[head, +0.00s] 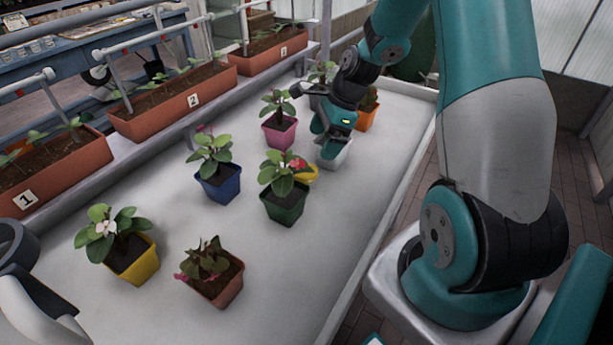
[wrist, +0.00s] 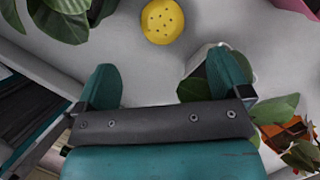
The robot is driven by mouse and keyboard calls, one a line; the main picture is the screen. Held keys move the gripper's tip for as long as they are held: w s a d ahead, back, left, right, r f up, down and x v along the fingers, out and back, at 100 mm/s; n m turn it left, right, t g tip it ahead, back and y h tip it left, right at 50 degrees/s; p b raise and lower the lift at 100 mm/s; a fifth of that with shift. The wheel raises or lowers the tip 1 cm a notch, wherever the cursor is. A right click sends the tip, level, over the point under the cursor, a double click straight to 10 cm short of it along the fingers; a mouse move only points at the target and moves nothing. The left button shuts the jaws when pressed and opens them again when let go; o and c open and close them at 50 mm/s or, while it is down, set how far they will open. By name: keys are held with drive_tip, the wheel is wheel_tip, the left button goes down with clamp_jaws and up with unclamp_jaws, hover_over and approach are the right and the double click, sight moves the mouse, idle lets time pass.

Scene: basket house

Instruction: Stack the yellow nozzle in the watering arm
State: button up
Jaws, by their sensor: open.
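The yellow nozzle (wrist: 162,21) lies on the white table with its round, holed face up. In the wrist view it is at the top, beyond and between the fingertips and apart from them. In the head view it (head: 306,173) shows partly behind the green pot's plant. My gripper (head: 332,130) is over the far part of the table, above a white pot (head: 335,157). It is open and empty; both fingers show in the wrist view (wrist: 167,80). White pipes (head: 119,88) stand by the planters; I cannot tell which is the watering arm.
Potted plants stand around the nozzle: green pot (head: 284,207), blue pot (head: 219,187), pink pot (head: 279,133) and orange pot (head: 367,116). A yellow pot (head: 140,262) and a brown pot (head: 218,286) stand nearer. Numbered planters (head: 170,106) line the left. The table (head: 300,270) is clear at front right.

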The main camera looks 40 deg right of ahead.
sight(309, 167)
drive_tip(key=x, duration=1)
drive_tip(key=shift+d+f, duration=0.15)
drive_tip(key=shift+d, duration=0.05)
drive_tip(key=c, duration=1.1)
wheel_tip(309, 167, up, 20)
drive_tip(key=shift+r+p, duration=0.1)
drive_tip(key=shift+p, duration=0.55)
